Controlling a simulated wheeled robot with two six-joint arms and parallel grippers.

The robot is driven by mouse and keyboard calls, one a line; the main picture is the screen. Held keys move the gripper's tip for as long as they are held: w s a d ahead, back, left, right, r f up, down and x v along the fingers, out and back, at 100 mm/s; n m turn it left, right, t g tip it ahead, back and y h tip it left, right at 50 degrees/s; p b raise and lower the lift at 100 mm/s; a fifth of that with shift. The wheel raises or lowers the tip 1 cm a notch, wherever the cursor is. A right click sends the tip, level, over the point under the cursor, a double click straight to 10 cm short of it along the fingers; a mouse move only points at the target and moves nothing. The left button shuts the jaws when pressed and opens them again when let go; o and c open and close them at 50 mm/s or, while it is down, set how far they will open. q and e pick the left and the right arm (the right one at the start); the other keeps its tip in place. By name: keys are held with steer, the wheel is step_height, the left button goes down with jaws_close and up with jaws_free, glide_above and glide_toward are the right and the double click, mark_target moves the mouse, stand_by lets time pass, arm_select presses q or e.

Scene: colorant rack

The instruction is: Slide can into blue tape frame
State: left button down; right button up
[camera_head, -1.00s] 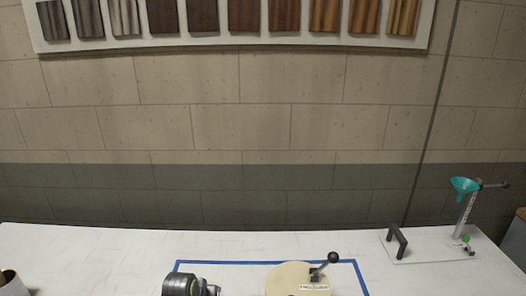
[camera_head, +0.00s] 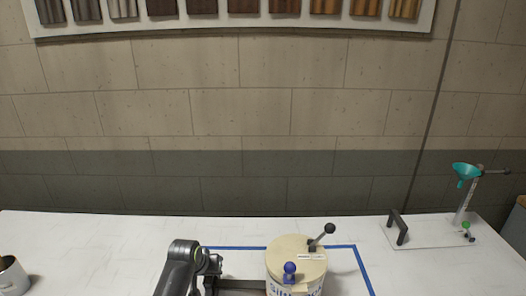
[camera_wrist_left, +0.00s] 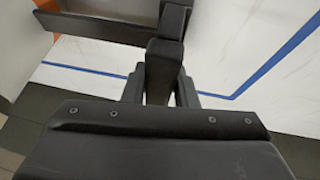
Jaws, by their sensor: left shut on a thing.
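The can (camera_head: 296,258) has a cream lid with a black-knobbed lever and a blue knob, and a pale side with blue lettering. It stands upright at the bottom of the head view; its base is cut off. The blue tape frame (camera_head: 363,268) lies on the table; the lid overlaps its back line. A blue line also shows in the left wrist view (camera_wrist_left: 265,77). My left gripper (camera_head: 238,287) is beside the can's left side. It is shut on a dark bar (camera_wrist_left: 174,20), partly hidden by the fingers. My right gripper is not in view.
A stand with a teal funnel (camera_head: 466,170) and a plate with a black handle (camera_head: 397,228) are at the back right. An open metal container (camera_head: 12,278) is at the left edge. The table (camera_head: 100,250) between it and my left arm is clear.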

arm_select(q)
steer(key=shift+w+b, duration=1)
steer(key=shift+w, duration=0.7)
